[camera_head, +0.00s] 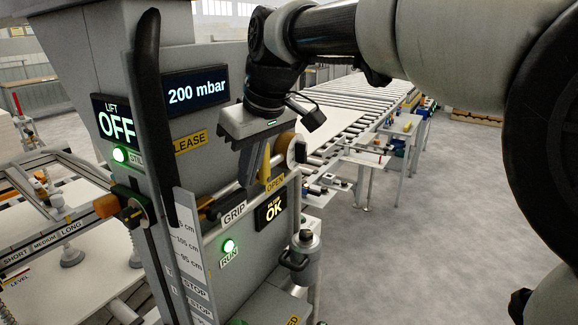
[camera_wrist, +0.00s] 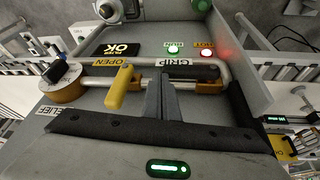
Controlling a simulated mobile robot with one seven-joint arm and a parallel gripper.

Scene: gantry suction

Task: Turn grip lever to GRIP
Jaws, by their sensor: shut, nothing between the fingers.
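The control panel shows in the head view, with a GRIP label (camera_head: 234,213) low and a partly covered RELEASE label (camera_head: 190,142) higher up. In the wrist view a dark lever bar (camera_wrist: 196,72) lies beside the GRIP label (camera_wrist: 172,58), with an orange part (camera_wrist: 207,84) near it. I take this bar to be the grip lever. My gripper (camera_head: 246,180) is shut and empty, pointing down in front of the panel. Its fingertips (camera_wrist: 166,78) overlap the bar's left end in the wrist view; I cannot tell whether they touch it.
A yellow handle (camera_wrist: 118,90) stands by the OPEN label, just left of my fingers. A metal rail (camera_wrist: 95,67) runs around the controls. A long black handle (camera_head: 151,110) rises at the panel's left. A roller conveyor (camera_head: 350,100) lies behind; open floor (camera_head: 400,240) is at right.

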